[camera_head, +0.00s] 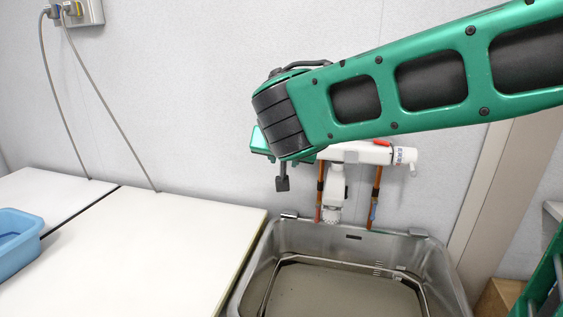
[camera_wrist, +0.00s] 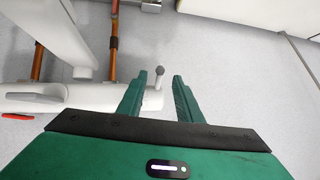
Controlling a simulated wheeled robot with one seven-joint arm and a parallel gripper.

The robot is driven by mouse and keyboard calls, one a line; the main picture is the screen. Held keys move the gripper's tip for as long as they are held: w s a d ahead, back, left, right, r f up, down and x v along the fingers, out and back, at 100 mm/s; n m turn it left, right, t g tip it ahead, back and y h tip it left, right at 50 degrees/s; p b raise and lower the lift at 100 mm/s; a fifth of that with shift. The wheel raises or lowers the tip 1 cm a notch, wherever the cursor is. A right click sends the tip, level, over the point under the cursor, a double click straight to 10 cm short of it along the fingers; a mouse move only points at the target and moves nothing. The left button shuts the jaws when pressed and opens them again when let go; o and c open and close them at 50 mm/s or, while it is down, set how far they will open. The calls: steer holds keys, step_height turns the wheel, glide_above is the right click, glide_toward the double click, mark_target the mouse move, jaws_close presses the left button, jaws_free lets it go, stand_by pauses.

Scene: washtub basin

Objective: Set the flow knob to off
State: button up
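The white faucet (camera_head: 356,153) is mounted on the wall above the metal basin, its spout (camera_head: 334,190) pointing down. Its left end is hidden behind my arm in the head view. In the wrist view, the white faucet body (camera_wrist: 92,97) ends at a small lever with a round grey tip (camera_wrist: 160,72), which looks like the flow knob. My gripper (camera_wrist: 160,79) is open, and the lever tip appears in the gap between the fingers. I cannot tell whether either finger touches it. In the head view, only a dark fingertip of my gripper (camera_head: 283,184) shows below the wrist.
The metal basin (camera_head: 440,262) lies below the faucet. Copper pipes (camera_head: 376,190) run down the wall. A white counter (camera_head: 150,245) is left of the basin, with a blue tub (camera_head: 18,255) at its far left. A red part (camera_head: 381,143) sits near the faucet's right end.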

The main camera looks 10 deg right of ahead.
steer(key=v, duration=0.9)
